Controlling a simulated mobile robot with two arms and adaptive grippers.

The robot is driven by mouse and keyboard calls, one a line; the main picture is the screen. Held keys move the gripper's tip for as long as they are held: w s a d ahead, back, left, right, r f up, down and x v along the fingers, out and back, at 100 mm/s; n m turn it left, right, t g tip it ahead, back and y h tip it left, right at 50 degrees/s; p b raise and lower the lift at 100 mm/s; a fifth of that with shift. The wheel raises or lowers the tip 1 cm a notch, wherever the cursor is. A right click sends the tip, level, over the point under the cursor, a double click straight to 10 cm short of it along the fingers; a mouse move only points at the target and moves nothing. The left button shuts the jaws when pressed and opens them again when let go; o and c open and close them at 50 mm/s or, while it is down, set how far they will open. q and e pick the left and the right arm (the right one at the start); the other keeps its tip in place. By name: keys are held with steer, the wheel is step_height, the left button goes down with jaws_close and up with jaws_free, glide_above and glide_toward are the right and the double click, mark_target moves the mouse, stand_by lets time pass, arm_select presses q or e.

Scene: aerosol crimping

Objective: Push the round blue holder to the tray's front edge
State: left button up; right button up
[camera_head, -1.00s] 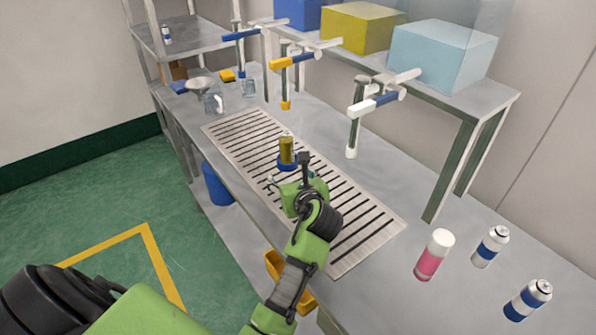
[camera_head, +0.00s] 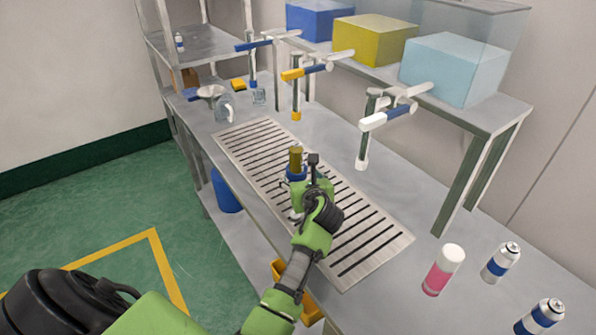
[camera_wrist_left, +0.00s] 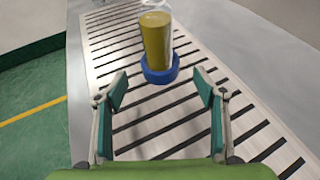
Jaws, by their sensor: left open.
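The round blue holder (camera_wrist_left: 160,70) stands on the slotted metal tray (camera_wrist_left: 100,46), with an upright olive-yellow cylinder (camera_wrist_left: 156,38) in it. In the head view the blue holder (camera_head: 296,176) shows just beyond my left gripper (camera_head: 302,190), partly covered by it, under the yellow cylinder (camera_head: 295,158). In the left wrist view my left gripper (camera_wrist_left: 160,90) is open, its two fingers apart and pointing at the holder. The holder lies just ahead of the fingertips, and nothing is between the fingers. My right gripper is not in view.
A pink and white can (camera_head: 443,270) and two blue-banded cans (camera_head: 501,262) (camera_head: 540,318) stand on the bench at the right. Lever stands (camera_head: 362,140) line the back. Glassware and a funnel (camera_head: 210,92) are at the far left end.

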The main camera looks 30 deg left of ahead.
mark_target(298, 171)
arm_select(q)
steer(key=x, duration=0.6)
steer(key=shift+w+a, duration=0.1)
steer(key=shift+a, duration=0.05)
steer(key=c, duration=1.2)
